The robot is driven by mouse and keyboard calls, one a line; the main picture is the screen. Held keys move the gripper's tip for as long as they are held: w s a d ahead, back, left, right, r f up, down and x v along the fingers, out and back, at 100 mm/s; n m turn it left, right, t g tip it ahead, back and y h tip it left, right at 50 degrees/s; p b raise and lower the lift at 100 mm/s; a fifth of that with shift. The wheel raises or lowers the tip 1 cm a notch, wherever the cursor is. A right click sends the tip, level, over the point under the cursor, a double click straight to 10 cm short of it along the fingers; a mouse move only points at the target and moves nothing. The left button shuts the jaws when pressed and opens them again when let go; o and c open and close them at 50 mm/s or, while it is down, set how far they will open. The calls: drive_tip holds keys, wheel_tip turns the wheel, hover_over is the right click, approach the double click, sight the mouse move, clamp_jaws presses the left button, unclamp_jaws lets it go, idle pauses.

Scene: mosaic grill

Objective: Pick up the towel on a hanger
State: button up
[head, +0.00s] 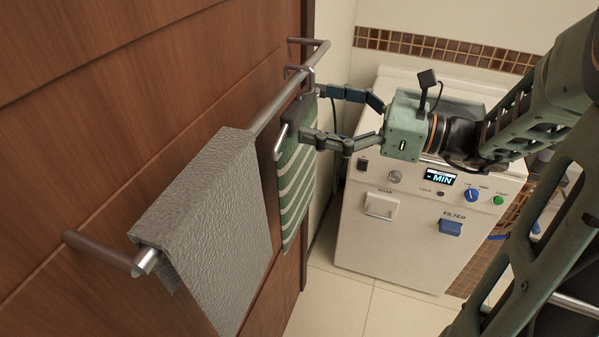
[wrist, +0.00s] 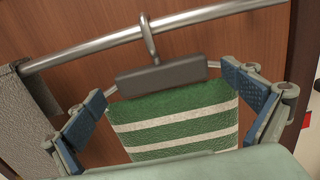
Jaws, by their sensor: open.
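A green towel with white stripes (head: 295,180) hangs from a hanger (head: 297,98) hooked over a metal rail on the wooden door. In the wrist view the striped towel (wrist: 175,122) hangs below the hanger's dark grey bar (wrist: 162,77), whose hook goes over the rail. My gripper (head: 318,113) is open in the head view, its fingers reaching left toward the hanger and towel. In the wrist view the open fingers (wrist: 162,100) stand on the left and right of the hanger and towel. I cannot tell whether either finger touches them.
A grey textured towel (head: 215,210) is draped over the same rail (head: 265,113), nearer and to the left. The wooden door (head: 110,110) is close behind the rail. A white machine (head: 400,240) with knobs and a display stands behind my gripper. Tiled floor (head: 325,300) is clear below.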

sight(306, 106)
drive_tip(key=x, duration=0.3)
drive_tip(key=shift+w+a, duration=0.15)
drive_tip(key=shift+a, duration=0.15)
drive_tip(key=shift+r, duration=0.1)
drive_tip(key=c, duration=1.6)
drive_tip(key=shift+d, duration=0.1)
drive_tip(key=w+d+r, duration=0.2)
drive_tip(key=w+d, duration=0.1)
drive_tip(key=w+d+r, duration=0.3)
drive_tip(key=d, duration=0.1)
drive_tip(key=w+d+r, duration=0.3)
drive_tip(key=shift+w+d, duration=0.1)
drive_tip(key=shift+d, duration=0.2)
